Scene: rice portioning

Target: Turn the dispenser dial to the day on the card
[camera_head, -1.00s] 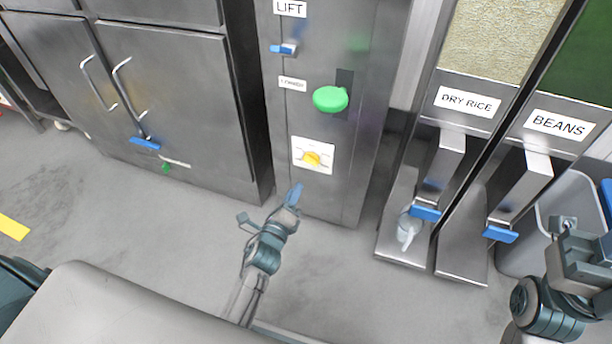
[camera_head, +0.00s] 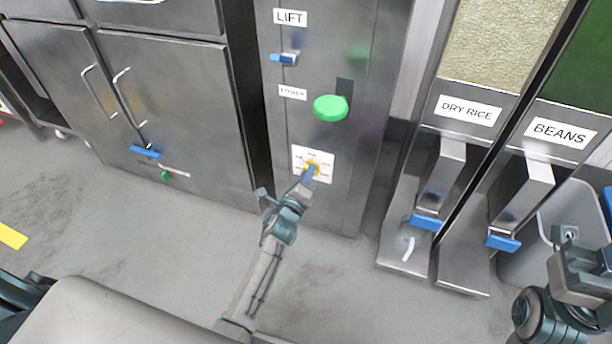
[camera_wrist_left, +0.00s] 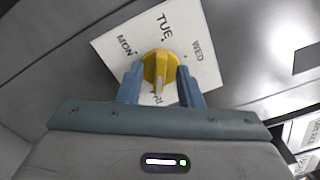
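The yellow dial (camera_wrist_left: 160,70) sits on a white plate (camera_wrist_left: 108,47) marked TUE, WED and MON, with another label partly hidden below it. In the head view the dial (camera_head: 312,168) is on the grey LIFT cabinet, mostly covered by my left gripper (camera_head: 311,172). In the left wrist view the blue fingers of my left gripper (camera_wrist_left: 160,85) stand on either side of the dial, open around its raised ridge. The day the dial points to is unclear. My right gripper (camera_head: 568,236) is at the right edge; its fingers are not clear. I see no day card.
Above the dial are a green knob (camera_head: 330,108) and a blue-handled lever (camera_head: 284,58). DRY RICE (camera_head: 467,109) and BEANS (camera_head: 558,132) dispensers with blue handles stand to the right. A steel fridge (camera_head: 170,95) stands left. The floor between is clear.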

